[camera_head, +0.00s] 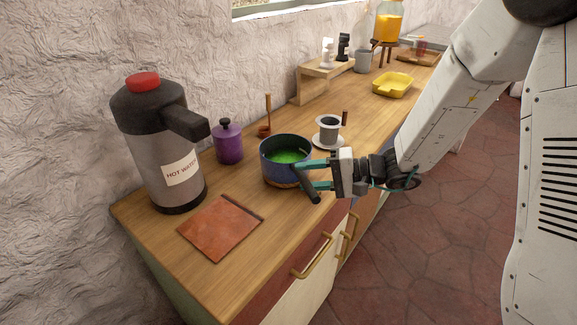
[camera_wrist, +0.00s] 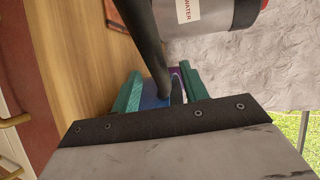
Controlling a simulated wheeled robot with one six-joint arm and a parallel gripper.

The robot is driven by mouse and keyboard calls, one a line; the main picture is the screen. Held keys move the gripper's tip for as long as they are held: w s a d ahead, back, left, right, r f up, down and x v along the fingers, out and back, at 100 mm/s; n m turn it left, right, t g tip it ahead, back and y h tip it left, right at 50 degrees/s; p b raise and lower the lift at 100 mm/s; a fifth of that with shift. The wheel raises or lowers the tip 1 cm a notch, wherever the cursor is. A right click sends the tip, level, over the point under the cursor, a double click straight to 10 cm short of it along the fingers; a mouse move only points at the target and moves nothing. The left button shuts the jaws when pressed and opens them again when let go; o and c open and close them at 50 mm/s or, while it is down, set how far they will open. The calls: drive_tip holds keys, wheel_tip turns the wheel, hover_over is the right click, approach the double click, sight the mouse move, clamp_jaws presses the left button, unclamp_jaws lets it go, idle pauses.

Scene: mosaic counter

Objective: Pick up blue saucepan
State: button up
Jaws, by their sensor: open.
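The blue saucepan (camera_head: 270,172) stands on the wooden counter with something green inside. Its dark handle (camera_head: 308,186) points toward the front of the counter. My gripper (camera_head: 304,176) is open at the handle side of the pan, with its teal fingers reaching toward the pan. In the wrist view the dark handle (camera_wrist: 150,45) runs between the two fingers of my gripper (camera_wrist: 162,85), and a bit of the blue pan (camera_wrist: 152,100) shows there. I cannot tell whether a finger touches the handle.
A hot water flask (camera_head: 160,150) and a reddish square slab (camera_head: 220,230) are left of the pan. A purple lidded jar (camera_head: 229,146) stands behind it. A white cup on a saucer (camera_head: 328,132) is close on the right. A yellow dish (camera_head: 393,85) sits farther along the counter (camera_head: 262,262).

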drive_tip(key=x, duration=0.4)
drive_tip(key=shift+d, duration=0.1)
clamp_jaws()
drive_tip(key=shift+w, duration=0.1)
idle(1.2)
